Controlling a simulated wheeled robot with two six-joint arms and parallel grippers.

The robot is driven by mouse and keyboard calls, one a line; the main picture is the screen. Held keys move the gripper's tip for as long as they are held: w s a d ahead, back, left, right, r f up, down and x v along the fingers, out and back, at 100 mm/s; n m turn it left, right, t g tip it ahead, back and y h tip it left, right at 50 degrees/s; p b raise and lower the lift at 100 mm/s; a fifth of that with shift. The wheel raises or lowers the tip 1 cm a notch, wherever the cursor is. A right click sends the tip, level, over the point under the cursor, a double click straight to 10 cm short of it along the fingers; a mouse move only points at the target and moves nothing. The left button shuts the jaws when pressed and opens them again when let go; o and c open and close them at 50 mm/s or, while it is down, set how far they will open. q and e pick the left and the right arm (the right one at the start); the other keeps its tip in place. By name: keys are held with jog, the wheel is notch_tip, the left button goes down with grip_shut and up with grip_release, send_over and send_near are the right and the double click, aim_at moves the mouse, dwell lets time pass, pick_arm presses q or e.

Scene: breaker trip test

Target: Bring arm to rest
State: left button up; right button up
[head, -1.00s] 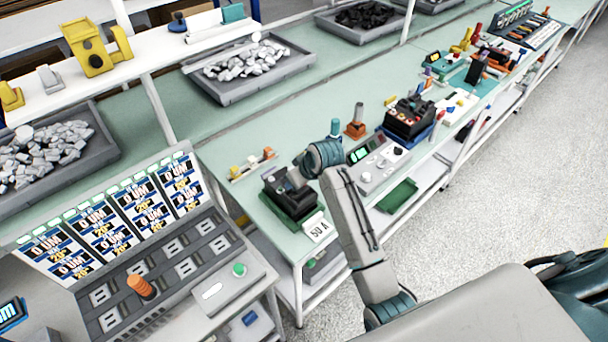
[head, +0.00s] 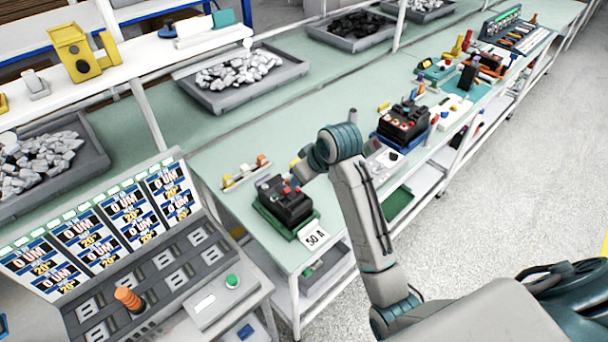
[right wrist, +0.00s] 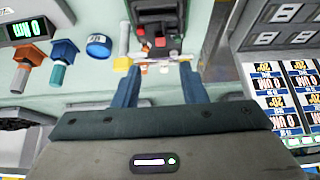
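My right arm reaches across the head view from the lower right, its wrist bent above the green bench. My right gripper shows in the right wrist view (right wrist: 160,82), with two blue fingers apart and nothing seen held between them. Beyond the fingertips is a dark breaker with red parts (right wrist: 158,18). In the head view this black breaker (head: 284,203) sits in a green base beside a "50 A" card (head: 315,237). My wrist is just above and right of it; the fingers there are mostly hidden. My left gripper is in neither current view.
A sloped panel with displays (head: 100,228), an orange knob (head: 130,299) and a green button (head: 232,281) stands at front left. Another black device (head: 404,122) is farther along the bench. A grey tray of metal pieces (head: 245,75) lies behind. The floor at right is clear.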

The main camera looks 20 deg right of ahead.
dwell(0.3)
jog(key=s+d+f+m+g+h, duration=0.1)
jog(key=s+f, duration=0.3)
jog(key=s, duration=0.6)
jog(key=s+d+f+m+h, duration=0.15)
jog(key=s+f, duration=0.25)
jog(key=s, duration=0.6)
jog(key=s+d+f+m+g, duration=0.15)
jog(key=s+f, duration=0.25)
jog(key=s, duration=0.7)
jog(key=d+f+b, duration=0.3)
jog(key=f+b, duration=0.3)
jog(key=f, duration=2.9)
jog(key=s+f+g+b, duration=0.1)
jog(key=s+f+b, duration=0.1)
jog(key=s+f, duration=0.7)
jog(key=s+d+f+g+b, duration=0.1)
jog(key=s+f+b, duration=0.2)
jog(key=s+f, duration=0.6)
notch_tip(320, 180, down, 7)
jog(key=shift+s+d+f, duration=0.2)
jog(key=shift+s+d, duration=0.05)
jog(key=shift+s, duration=0.1)
